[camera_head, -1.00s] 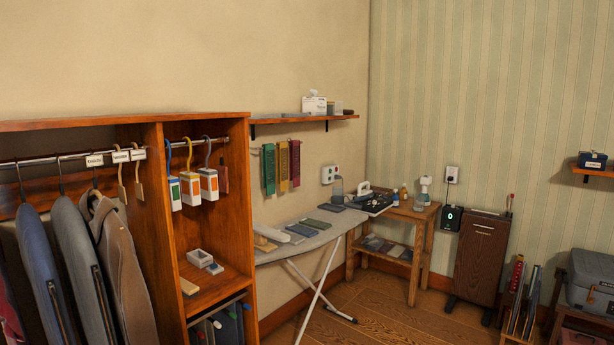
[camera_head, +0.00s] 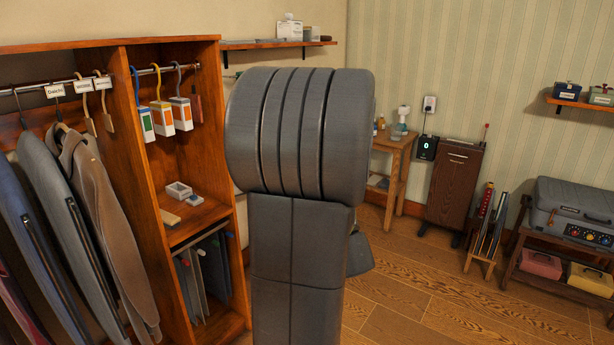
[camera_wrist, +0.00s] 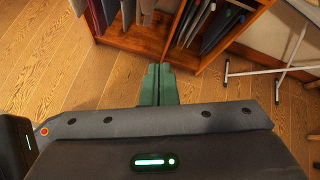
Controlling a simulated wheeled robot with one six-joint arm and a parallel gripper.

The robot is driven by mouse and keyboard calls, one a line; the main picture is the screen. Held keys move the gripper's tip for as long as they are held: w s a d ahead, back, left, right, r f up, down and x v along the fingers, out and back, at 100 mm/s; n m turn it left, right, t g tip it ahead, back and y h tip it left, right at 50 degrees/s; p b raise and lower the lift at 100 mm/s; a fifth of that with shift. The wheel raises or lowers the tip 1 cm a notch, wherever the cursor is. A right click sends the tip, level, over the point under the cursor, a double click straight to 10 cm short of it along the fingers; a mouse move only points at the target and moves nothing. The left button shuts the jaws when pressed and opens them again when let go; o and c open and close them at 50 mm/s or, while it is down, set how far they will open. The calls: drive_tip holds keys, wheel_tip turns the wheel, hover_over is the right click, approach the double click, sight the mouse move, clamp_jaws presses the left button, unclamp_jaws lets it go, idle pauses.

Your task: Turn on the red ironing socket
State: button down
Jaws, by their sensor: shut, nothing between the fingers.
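The wall socket above the ironing board is hidden in the head view now, behind my raised grey arm (camera_head: 300,190). The ironing board top and iron are hidden behind the arm too. A white outlet (camera_head: 430,103) with a dark plug shows on the striped wall; I see no red on it. My gripper (camera_wrist: 158,72) shows in the wrist view with its green fingers together and empty. It points over the wooden floor toward the foot of the wardrobe, away from any socket. It cannot be made out in the head view.
An open wardrobe (camera_head: 130,75) with hung jackets stands at left. In the wrist view, white ironing board legs (camera_wrist: 270,70) are at right. A small wooden table (camera_head: 403,148), a dark cabinet (camera_head: 452,185) and a grey case (camera_head: 570,213) line the striped wall. Floor (camera_head: 430,290) is clear at right.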

drive_tip(key=w+d+r+m+t, duration=0.2)
drive_tip(key=w+d+m+t, duration=0.2)
drive_tip(key=w, duration=0.4)
drive_tip(key=w+d+r+m+t, duration=0.2)
drive_tip(key=w+d+m+t, duration=0.2)
drive_tip(key=w, duration=0.4)
drive_tip(key=shift+w+d+r+b, duration=0.2)
drive_tip(key=shift+d+r+b, duration=0.15)
drive_tip(key=shift+d, duration=0.35)
